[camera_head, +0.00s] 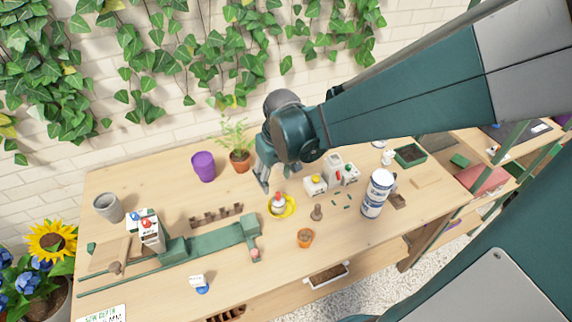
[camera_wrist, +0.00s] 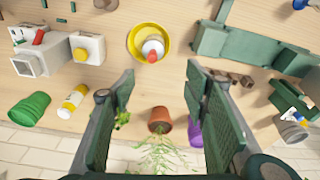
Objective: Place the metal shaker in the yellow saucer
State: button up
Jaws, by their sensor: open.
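The yellow saucer (camera_head: 292,209) lies on the bench near its middle; it also shows at the top of the wrist view (camera_wrist: 134,36). A small pale, silvery round container with a red top (camera_head: 278,203), which looks like the shaker, is inside the saucer and shows there in the wrist view (camera_wrist: 153,48). I cannot be sure that it is metal. My gripper (camera_head: 264,178) is open, its fingers (camera_wrist: 161,85) apart with nothing between them. It is above the bench, behind the saucer and clear of the container.
A terracotta pot with a plant (camera_head: 241,161) and a purple pot (camera_head: 203,167) stand behind. White boxes (camera_head: 315,186) and a blue-white can (camera_head: 376,194) are to the right. A green fixture (camera_head: 210,242) lies front left. A small terracotta pot (camera_head: 305,238) stands in front.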

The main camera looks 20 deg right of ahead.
jog(key=s+r+m+t, duration=0.2)
jog(key=s+r+t, duration=0.3)
jog(key=s+r, duration=0.8)
jog(key=shift+d+r, duration=0.35)
jog(key=shift+r, duration=0.05)
